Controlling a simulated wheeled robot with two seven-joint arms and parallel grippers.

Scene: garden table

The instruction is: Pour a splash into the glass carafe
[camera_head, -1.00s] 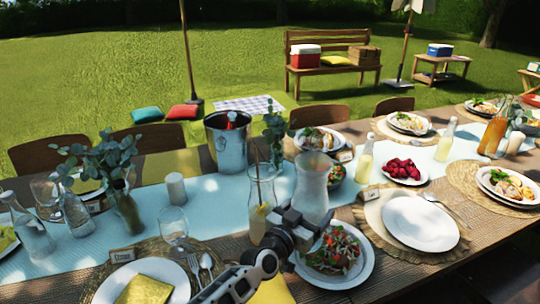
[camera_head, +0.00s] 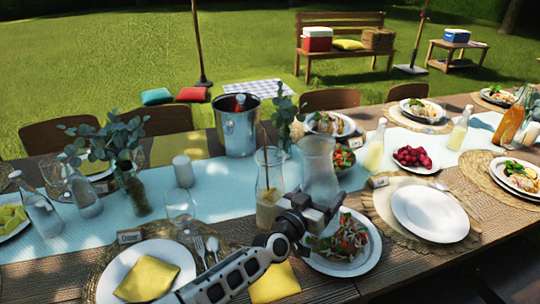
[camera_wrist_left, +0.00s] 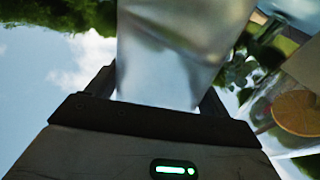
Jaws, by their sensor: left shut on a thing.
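My left gripper (camera_head: 308,208) is shut on a tall, pale, translucent hourglass-shaped vessel (camera_head: 319,172). The vessel looks roughly upright, and it also fills the upper middle of the left wrist view (camera_wrist_left: 170,55). Its contents cannot be told. A tall glass carafe (camera_head: 269,190) stands just left of it on the table, with a thin brown stick in it and a pale yellow drink low down. In the left wrist view a glass with an orange slice (camera_wrist_left: 297,113) shows at the right, apart from the held vessel. My right gripper is not in view.
A metal bucket (camera_head: 237,128) and a leafy vase (camera_head: 283,125) stand behind the carafe. A salad plate (camera_head: 342,245) lies right of my gripper. A stemmed glass (camera_head: 180,208) and a plate with a yellow napkin (camera_head: 147,279) are to the left. An empty white plate (camera_head: 430,214) is farther right.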

